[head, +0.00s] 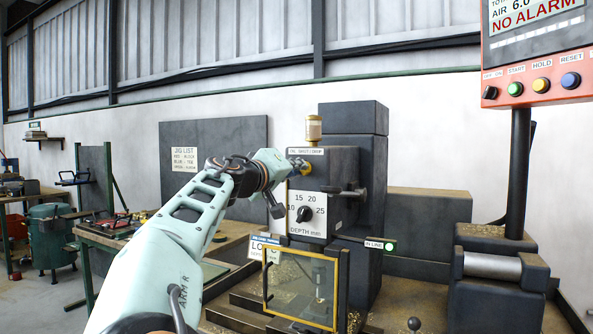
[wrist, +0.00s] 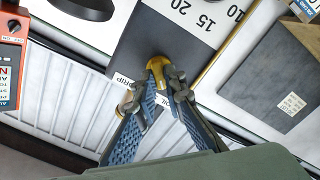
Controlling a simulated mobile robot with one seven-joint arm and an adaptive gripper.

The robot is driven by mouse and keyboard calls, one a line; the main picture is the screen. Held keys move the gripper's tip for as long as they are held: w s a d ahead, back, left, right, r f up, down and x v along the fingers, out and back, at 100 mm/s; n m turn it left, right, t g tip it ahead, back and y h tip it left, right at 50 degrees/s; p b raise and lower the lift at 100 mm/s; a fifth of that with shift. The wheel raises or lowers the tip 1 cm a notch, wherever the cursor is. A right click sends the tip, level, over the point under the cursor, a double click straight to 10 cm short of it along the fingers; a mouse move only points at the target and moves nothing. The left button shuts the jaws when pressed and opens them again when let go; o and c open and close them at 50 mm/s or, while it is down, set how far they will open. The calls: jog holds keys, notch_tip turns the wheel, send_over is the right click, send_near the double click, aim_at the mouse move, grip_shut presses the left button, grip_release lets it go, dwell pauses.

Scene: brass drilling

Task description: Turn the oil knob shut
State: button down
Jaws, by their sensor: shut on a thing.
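The oil knob (wrist: 157,66) is a small brass-yellow piece on the front of the dark drill head, by a white label that reads OIL SHUT/DRIP (head: 306,151). In the wrist view, which is turned over, my gripper (wrist: 156,90) has its two blue-padded fingers on either side of the knob, shut on it. In the head view my gripper (head: 297,166) reaches the drill head from the left, just below the label. The knob's pointing direction is mostly hidden by the fingers.
An amber oil cup (head: 313,128) stands on top of the drill head. Below are a depth dial (head: 305,214) and a yellow-framed clear guard (head: 301,288). A dark lever (head: 346,192) sticks out at right. A red control panel (head: 537,88) stands far right.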

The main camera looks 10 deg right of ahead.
jog(key=c, duration=2)
grip_release()
jog(key=shift+v, duration=6.05)
